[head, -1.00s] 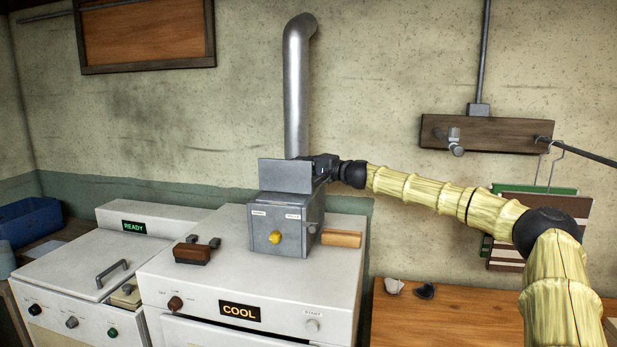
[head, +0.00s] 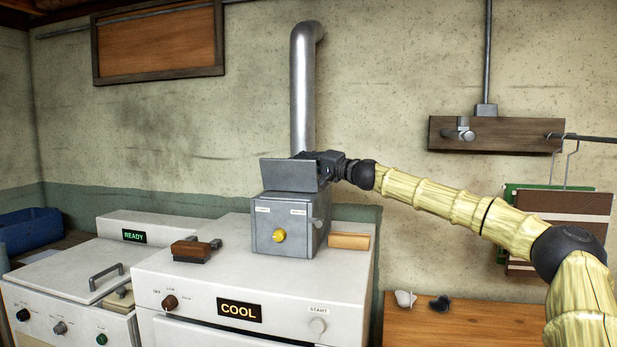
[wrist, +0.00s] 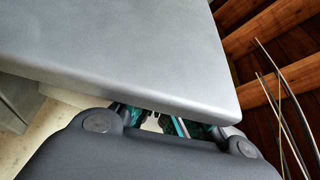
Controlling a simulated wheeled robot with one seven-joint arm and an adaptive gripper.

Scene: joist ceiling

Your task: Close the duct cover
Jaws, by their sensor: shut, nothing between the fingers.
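The duct cover (head: 288,174) is a flat grey metal plate. It stands tilted up above the grey duct box (head: 283,226), which has a yellow knob and sits on the white machine. A grey pipe rises behind it. My gripper (head: 313,157) is shut and empty, at the cover's upper right, behind its top edge. In the wrist view the cover (wrist: 110,45) fills the upper left, and my fingertips (wrist: 165,122) are partly hidden beneath its edge. I cannot tell for sure whether they touch it.
The white machine (head: 190,270) carries a brown-handled brush (head: 196,250) left of the box and a wooden block (head: 349,241) to its right. A wooden bench (head: 460,326) is at the right. Hanging boards (head: 560,215) are near my arm. The wall is close behind.

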